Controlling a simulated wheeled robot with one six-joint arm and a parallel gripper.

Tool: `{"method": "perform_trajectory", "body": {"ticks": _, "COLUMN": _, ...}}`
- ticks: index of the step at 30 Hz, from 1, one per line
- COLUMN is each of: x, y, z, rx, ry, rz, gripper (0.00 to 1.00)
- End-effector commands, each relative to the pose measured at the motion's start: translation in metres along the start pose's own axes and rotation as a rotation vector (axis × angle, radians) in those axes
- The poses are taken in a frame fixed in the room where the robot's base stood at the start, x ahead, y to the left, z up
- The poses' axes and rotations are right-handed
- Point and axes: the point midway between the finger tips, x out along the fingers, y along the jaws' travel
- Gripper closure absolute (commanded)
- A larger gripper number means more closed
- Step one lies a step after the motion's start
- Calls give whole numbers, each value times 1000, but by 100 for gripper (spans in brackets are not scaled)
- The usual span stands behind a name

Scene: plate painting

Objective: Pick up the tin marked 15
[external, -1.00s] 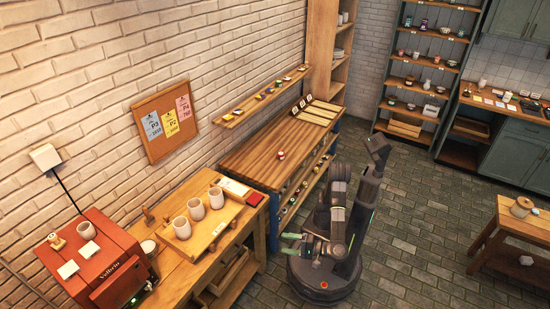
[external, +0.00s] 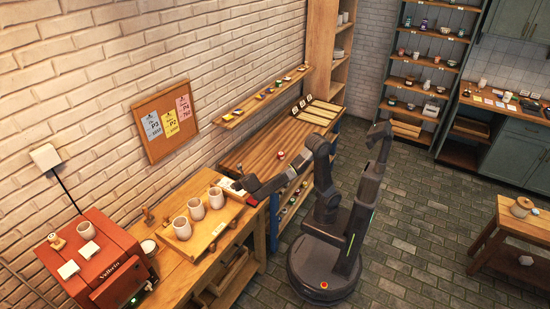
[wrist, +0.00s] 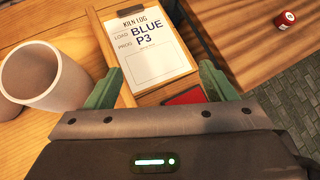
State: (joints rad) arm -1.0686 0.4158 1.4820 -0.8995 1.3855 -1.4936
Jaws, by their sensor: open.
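My gripper (external: 243,188) is open and empty. It hangs over the right end of the near workbench, and its two green fingers (wrist: 160,80) are spread apart in the wrist view. A small red tin with a white top (external: 281,155) stands alone on the slatted wooden table. It also shows at the top right of the wrist view (wrist: 285,20), well beyond the right finger. Its marking is too small to read. Several more small tins stand on the wall shelf (external: 268,93) and on the rack under the table, also with unreadable marks.
A kiln log clipboard reading BLUE P3 (wrist: 150,48) lies below my fingers. A pale mug (wrist: 45,80) stands left of them. Several mugs stand on a wooden tray (external: 205,238). The red kiln (external: 95,265) is at the left. The slatted table (external: 250,150) is mostly clear.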

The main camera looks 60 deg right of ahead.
Motion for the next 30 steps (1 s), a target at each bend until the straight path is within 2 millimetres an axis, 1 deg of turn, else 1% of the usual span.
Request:
{"method": "perform_trajectory", "body": {"ticks": 1, "x": 17, "y": -16, "z": 16, "rx": 103, "ry": 36, "rz": -29, "gripper": 23}}
{"method": "perform_trajectory", "body": {"ticks": 3, "x": 40, "y": -36, "z": 29, "rx": 254, "ry": 86, "rz": -66, "gripper": 23}}
{"method": "perform_trajectory", "body": {"ticks": 5, "x": 58, "y": -54, "z": 40, "rx": 385, "ry": 124, "rz": -98, "gripper": 23}}
{"method": "perform_trajectory", "body": {"ticks": 6, "x": 70, "y": -66, "z": 46, "rx": 474, "ry": 147, "rz": -120, "gripper": 23}}
{"method": "perform_trajectory", "body": {"ticks": 8, "x": 86, "y": -85, "z": 55, "rx": 607, "ry": 180, "rz": -155, "gripper": 23}}
{"method": "perform_trajectory", "body": {"ticks": 9, "x": 97, "y": -98, "z": 61, "rx": 698, "ry": 199, "rz": -179, "gripper": 23}}
{"method": "perform_trajectory", "body": {"ticks": 11, "x": 111, "y": -118, "z": 70, "rx": 835, "ry": 225, "rz": -215, "gripper": 23}}
{"method": "perform_trajectory", "body": {"ticks": 15, "x": 141, "y": -168, "z": 86, "rx": 1163, "ry": 272, "rz": -303, "gripper": 23}}
{"method": "perform_trajectory", "body": {"ticks": 20, "x": 168, "y": -226, "z": 101, "rx": 1544, "ry": 302, "rz": -407, "gripper": 23}}
{"method": "perform_trajectory", "body": {"ticks": 24, "x": 186, "y": -280, "z": 111, "rx": 1885, "ry": 306, "rz": -500, "gripper": 23}}
{"method": "perform_trajectory", "body": {"ticks": 26, "x": 191, "y": -303, "z": 114, "rx": 2033, "ry": 302, "rz": -537, "gripper": 23}}
{"method": "perform_trajectory", "body": {"ticks": 27, "x": 194, "y": -318, "z": 116, "rx": 2131, "ry": 297, "rz": -563, "gripper": 23}}
{"method": "perform_trajectory", "body": {"ticks": 29, "x": 199, "y": -342, "z": 119, "rx": 2280, "ry": 287, "rz": -600, "gripper": 23}}
{"method": "perform_trajectory", "body": {"ticks": 30, "x": 201, "y": -357, "z": 120, "rx": 2378, "ry": 277, "rz": -625, "gripper": 23}}
